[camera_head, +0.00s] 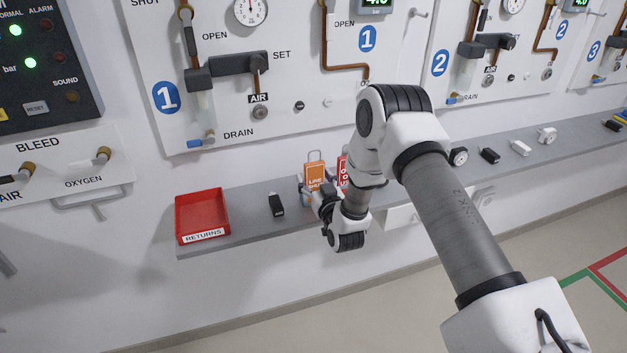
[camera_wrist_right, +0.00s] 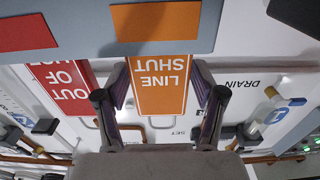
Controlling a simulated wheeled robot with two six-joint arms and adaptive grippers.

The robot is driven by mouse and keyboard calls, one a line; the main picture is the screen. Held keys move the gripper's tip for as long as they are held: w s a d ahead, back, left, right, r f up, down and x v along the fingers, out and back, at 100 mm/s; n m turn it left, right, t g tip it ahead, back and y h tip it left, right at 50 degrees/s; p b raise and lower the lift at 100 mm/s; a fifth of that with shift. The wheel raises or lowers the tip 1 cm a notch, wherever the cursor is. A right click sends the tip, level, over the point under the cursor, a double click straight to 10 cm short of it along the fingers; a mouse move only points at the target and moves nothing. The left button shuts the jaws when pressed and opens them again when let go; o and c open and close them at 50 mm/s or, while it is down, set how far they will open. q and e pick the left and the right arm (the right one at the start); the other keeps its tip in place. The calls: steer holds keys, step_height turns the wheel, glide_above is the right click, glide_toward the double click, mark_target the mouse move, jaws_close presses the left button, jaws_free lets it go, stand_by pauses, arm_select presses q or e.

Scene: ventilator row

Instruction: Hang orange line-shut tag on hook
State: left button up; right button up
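The orange tag (camera_head: 315,174) reads LINE SHUT and has a wire loop on top. It is upright at the shelf in the head view. In the right wrist view the tag (camera_wrist_right: 162,85) appears upside down between the fingers of my right gripper (camera_wrist_right: 162,92). The fingertips lie close along both side edges; whether they press on it is unclear. In the head view my right gripper (camera_head: 314,192) is partly hidden by its own arm. A small grey peg (camera_head: 417,14) projects from panel 1 at upper right; I cannot tell if it is the hook. My left gripper is out of view.
A red tag (camera_head: 343,170) is close right of the orange one, also visible in the wrist view (camera_wrist_right: 68,88). A black item (camera_head: 277,205) and a red RETURNS tray (camera_head: 202,214) are to the left on the grey shelf (camera_head: 245,222). Valves and levers project from the wall panels.

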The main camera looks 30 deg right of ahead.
steer(key=c, duration=0.7)
steer(key=shift+r+p, duration=1.9)
steer(key=shift+r, duration=0.7)
steer(key=p+v, duration=0.1)
steer(key=v, duration=0.6)
steer(key=shift+s, duration=0.25)
steer(key=shift+f, duration=0.1)
glide_toward(315, 164)
steer(key=shift+s+a+f+b, duration=0.15)
steer(key=shift+s+f+b, duration=0.15)
steer(key=shift+s+f, duration=0.65)
